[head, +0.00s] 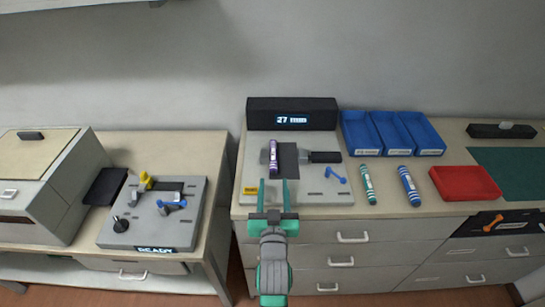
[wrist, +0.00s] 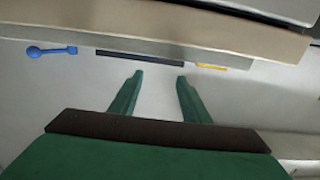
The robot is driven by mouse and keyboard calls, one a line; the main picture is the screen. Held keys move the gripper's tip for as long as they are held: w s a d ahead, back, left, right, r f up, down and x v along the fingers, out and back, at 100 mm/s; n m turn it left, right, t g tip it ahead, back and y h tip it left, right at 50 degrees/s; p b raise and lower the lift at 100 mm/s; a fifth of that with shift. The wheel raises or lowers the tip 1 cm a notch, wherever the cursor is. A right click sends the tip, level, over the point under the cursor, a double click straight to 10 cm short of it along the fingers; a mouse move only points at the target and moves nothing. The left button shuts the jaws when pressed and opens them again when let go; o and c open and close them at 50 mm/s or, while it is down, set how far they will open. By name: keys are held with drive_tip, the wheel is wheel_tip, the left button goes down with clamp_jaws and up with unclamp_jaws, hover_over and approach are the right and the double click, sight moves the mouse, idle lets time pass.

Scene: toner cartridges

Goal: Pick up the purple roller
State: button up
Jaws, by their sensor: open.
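The purple roller (head: 273,157) has white bands and lies lengthwise, pointing away from me, on a light grey fixture plate (head: 310,198) on the right cabinet. It is beside a dark rectangular pad (head: 289,165). My gripper (head: 275,184) is open and empty, its two green fingers pointing toward the plate just nearer to me than the roller. The gripper also shows in the wrist view (wrist: 159,76), with nothing between its fingers. I cannot make out the roller in the wrist view.
A blue lever (head: 336,175) and a black block (head: 325,157) are right of the roller. A black display box (head: 320,105) stands behind. Green (head: 368,184) and blue (head: 409,186) rollers, a red tray (head: 466,168) and blue bins (head: 421,152) are further right. A gap separates the left bench (head: 217,165).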

sight(273, 173)
wheel_tip(273, 173, down, 3)
drive_tip(key=shift+f, duration=0.1)
drive_tip(key=shift+w+r, duration=0.2)
drive_tip(key=shift+w, duration=3.55)
clamp_jaws()
